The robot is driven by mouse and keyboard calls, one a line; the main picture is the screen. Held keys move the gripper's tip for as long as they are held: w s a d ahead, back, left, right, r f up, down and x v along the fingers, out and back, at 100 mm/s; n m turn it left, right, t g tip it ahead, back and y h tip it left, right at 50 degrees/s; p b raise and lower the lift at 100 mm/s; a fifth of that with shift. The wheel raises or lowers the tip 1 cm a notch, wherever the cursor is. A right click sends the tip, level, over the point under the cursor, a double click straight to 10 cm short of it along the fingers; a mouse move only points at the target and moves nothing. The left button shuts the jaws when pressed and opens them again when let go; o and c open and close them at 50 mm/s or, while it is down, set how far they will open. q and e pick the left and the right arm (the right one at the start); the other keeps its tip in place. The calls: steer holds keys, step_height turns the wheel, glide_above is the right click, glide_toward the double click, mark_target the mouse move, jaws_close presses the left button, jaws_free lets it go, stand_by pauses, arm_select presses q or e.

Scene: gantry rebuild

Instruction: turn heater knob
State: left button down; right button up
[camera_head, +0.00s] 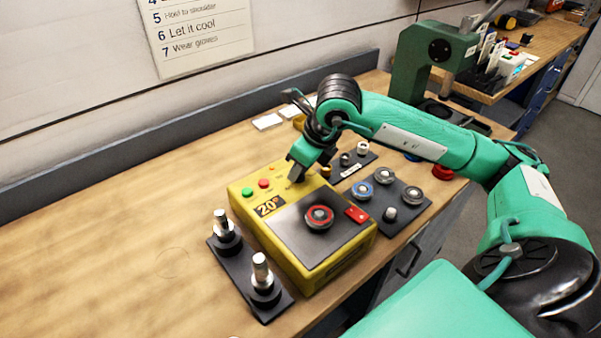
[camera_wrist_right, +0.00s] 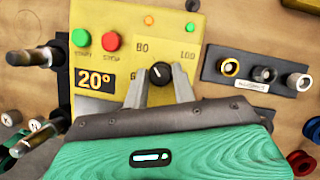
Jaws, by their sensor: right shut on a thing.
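The yellow heater box (camera_head: 345,265) stands on the wooden bench in the head view, with a display (camera_head: 268,206) reading 20°. In the right wrist view its black heater knob (camera_wrist_right: 160,73) sits on the yellow panel (camera_wrist_right: 190,22), with a white mark pointing up and slightly left. Scale labels are printed around it, partly hidden. My right gripper (camera_head: 297,172) is over the panel's back edge; in the wrist view its fingers (camera_wrist_right: 160,84) are on both sides of the knob, shut on it. The knob is hidden in the head view. My left gripper is in neither view.
A green button (camera_wrist_right: 81,38) and a red button (camera_wrist_right: 110,41) are left of the knob. A black plate with two metal posts (camera_head: 262,272) stands left of the box. Dark trays with round parts (camera_head: 390,213) lie to the right. The bench's left side is clear.

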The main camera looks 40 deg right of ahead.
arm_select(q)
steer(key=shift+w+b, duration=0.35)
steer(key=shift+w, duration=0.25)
arm_select(e)
steer(key=shift+m, duration=0.6)
steer(key=shift+h, duration=0.3)
steer(key=o, duration=1)
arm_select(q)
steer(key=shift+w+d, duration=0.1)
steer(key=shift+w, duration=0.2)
arm_select(e)
steer(key=v, duration=1.4)
steer(key=shift+s+f, duration=0.15)
